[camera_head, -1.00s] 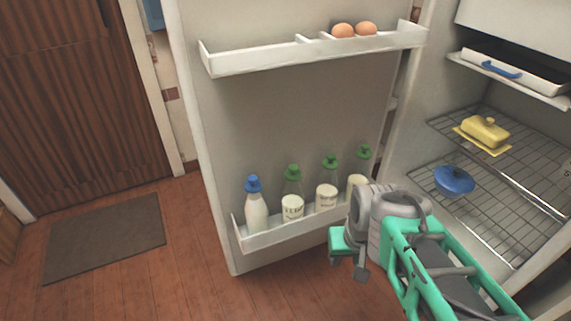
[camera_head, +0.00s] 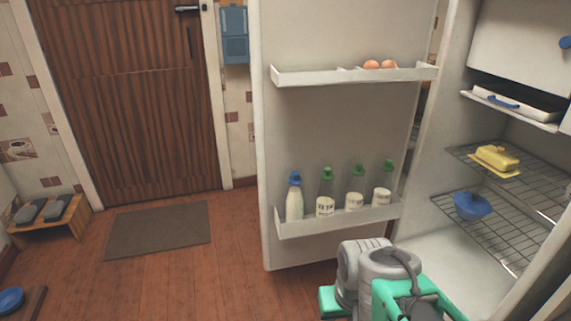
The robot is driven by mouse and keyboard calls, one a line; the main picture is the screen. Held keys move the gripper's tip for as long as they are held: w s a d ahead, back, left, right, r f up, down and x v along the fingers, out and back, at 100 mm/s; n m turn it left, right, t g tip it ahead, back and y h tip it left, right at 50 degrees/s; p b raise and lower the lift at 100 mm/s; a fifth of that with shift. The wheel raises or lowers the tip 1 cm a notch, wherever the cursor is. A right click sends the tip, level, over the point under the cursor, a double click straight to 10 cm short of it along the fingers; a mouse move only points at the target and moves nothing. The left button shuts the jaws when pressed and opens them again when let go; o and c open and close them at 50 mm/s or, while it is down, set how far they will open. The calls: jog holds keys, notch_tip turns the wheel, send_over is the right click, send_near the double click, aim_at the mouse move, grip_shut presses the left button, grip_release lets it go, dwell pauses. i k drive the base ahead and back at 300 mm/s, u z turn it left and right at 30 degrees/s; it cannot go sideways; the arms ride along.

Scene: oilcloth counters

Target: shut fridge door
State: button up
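The fridge door (camera_head: 335,135) stands wide open, its inner side facing me. Its upper shelf (camera_head: 330,77) holds two eggs (camera_head: 380,64), and its lower shelf (camera_head: 335,221) holds several bottles (camera_head: 294,200) with blue or green caps. The open fridge body (camera_head: 430,190) is at the right, with wire racks inside. Part of my arm with a gripper section (camera_head: 335,300) shows at the bottom, in front of the door's lower right corner. The fingertips cannot be made out, so whether my gripper is open is unclear.
Inside the fridge are a yellow butter dish (camera_head: 496,158), a blue lidded bowl (camera_head: 472,206) and a white tray (camera_head: 515,104). A brown mat (camera_head: 158,228) lies before a wooden door (camera_head: 130,100). A low bench (camera_head: 45,215) stands at the left.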

aim_at(316, 107)
jog(key=u, duration=0.95)
jog(key=i, duration=3.7)
jog(key=z, duration=2.05)
